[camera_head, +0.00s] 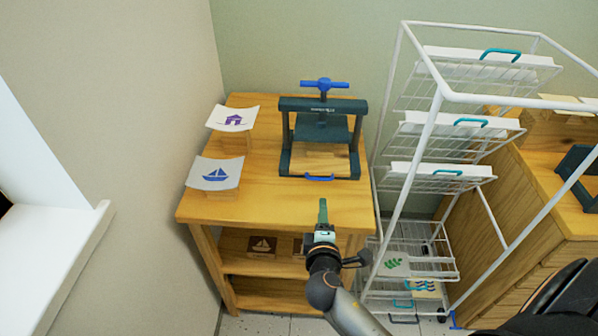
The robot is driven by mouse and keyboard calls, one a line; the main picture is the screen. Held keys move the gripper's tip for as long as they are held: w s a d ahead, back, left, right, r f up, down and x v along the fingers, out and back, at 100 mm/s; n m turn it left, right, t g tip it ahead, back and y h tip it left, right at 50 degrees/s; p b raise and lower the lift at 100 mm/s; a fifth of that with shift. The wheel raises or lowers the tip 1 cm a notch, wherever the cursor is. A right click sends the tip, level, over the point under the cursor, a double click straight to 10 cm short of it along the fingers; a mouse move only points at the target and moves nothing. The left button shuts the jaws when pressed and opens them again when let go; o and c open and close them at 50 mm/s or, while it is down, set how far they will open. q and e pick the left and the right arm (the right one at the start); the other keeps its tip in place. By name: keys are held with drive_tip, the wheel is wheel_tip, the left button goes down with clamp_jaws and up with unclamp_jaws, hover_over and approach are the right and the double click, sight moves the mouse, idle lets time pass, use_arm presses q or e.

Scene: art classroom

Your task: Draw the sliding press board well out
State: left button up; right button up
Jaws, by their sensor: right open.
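The dark printing press (321,128) stands at the back right of the wooden table, with a blue T-shaped screw handle (325,85) on top. Its wooden sliding press board (318,160) lies inside the frame, under the dark pressing plate. A blue handle (319,178) shows at the board's front edge. My right gripper (323,212) is in front of the press near the table's front edge, pointing toward the blue handle and apart from it. It is open and empty; its fingers look nearly lined up from this angle. My left gripper is out of view.
Two prints on small stands, a purple house (233,118) and a blue boat (215,173), are on the table's left. A white wire drying rack (435,105) with teal-handled shelves stands close on the right. The tabletop (270,205) before the press is mostly clear.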

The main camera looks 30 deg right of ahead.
sight(320, 179)
drive_tip(key=shift+w+r+h, duration=0.4)
drive_tip(key=shift+w+r, duration=0.1)
drive_tip(key=shift+w, duration=0.25)
drive_tip(key=shift+w+d, duration=0.25)
drive_tip(key=x, duration=1.1)
drive_tip(key=shift+w+d, duration=0.15)
drive_tip(key=shift+w, duration=0.05)
clamp_jaws()
drive_tip(key=shift+f, duration=0.1)
